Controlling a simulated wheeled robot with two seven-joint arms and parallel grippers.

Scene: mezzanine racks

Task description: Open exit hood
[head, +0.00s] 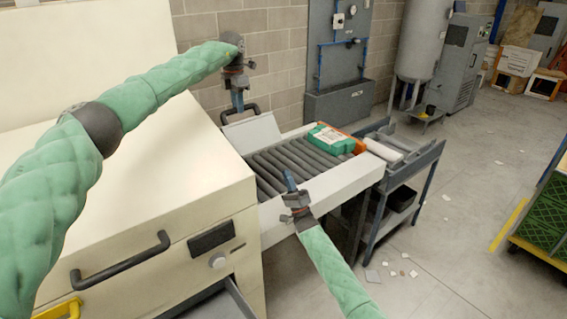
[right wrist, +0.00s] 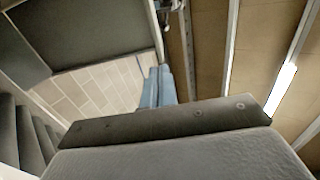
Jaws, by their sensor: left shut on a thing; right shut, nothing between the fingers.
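The exit hood (head: 256,137) is a pale tilted panel where the roller conveyor leaves the cream machine. Its black bar handle (head: 252,107) is at the upper edge. My left gripper (head: 238,103) points down at the handle's left part and is shut on it, partly covering it. My right gripper (head: 289,178) is shut and empty, above the conveyor's near side rail, apart from the hood. Its blue fingers (right wrist: 158,87) also show together in the right wrist view. I cannot tell exactly how far the hood is raised.
The cream machine (head: 190,165) fills the left, with a black front handle (head: 120,262). The roller conveyor (head: 290,162) carries a green and white package (head: 330,138) at its far end. A dark cart (head: 405,172) stands beyond. Floor to the right is mostly clear, with scattered scraps.

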